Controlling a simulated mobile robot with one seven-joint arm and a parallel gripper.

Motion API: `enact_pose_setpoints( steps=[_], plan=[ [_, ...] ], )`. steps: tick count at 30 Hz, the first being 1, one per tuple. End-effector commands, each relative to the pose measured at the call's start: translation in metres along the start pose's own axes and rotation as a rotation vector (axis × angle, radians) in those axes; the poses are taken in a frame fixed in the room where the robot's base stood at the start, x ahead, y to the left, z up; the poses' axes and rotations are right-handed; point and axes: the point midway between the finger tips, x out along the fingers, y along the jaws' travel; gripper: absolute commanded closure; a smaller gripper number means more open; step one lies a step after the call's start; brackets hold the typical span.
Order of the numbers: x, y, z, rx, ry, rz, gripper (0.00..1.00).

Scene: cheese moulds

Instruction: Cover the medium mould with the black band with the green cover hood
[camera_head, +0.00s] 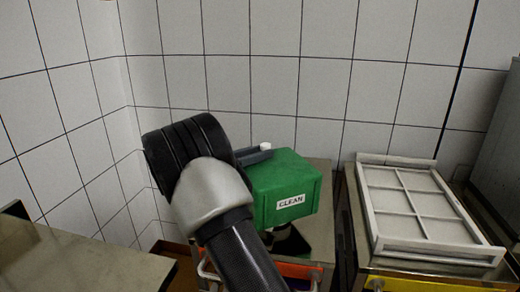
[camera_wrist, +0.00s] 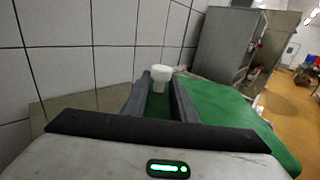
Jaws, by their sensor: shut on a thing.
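The green cover hood (camera_head: 290,190) is a box shape with a white label reading CLEAN, in the middle of the head view. Its green top also fills the lower right of the wrist view (camera_wrist: 232,105). My gripper (camera_head: 262,153) is at the hood's top, shut on its white knob (camera_wrist: 162,73), which sits between the two fingertips. A dark shape (camera_head: 291,242) shows just below the hood's front edge; I cannot tell whether it is a mould or a shadow. I cannot make out the medium mould with the black band; the hood and my arm hide part of the bench.
A metal-topped bench (camera_head: 321,225) lies under the hood. To the right, a white gridded frame (camera_head: 415,210) lies on another unit with a yellow front. A grey cabinet (camera_wrist: 225,45) stands beyond. Tiled walls close off the back and left. A metal surface (camera_head: 70,260) is at lower left.

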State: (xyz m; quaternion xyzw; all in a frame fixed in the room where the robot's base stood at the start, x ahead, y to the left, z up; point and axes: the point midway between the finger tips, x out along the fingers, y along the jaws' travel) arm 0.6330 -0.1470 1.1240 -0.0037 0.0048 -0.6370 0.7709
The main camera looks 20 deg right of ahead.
Motion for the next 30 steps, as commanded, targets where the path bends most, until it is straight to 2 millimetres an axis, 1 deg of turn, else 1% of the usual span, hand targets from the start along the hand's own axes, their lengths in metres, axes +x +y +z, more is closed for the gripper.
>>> enact_pose_setpoints(
  steps=[1,24,30],
  plan=[
    [0.000,0.000,-0.005,-0.001,-0.002,0.000,1.00],
    [0.000,0.001,-0.059,-0.001,-0.001,-0.001,1.00],
    [0.000,0.001,-0.069,0.001,-0.001,0.000,1.00]
  ],
)
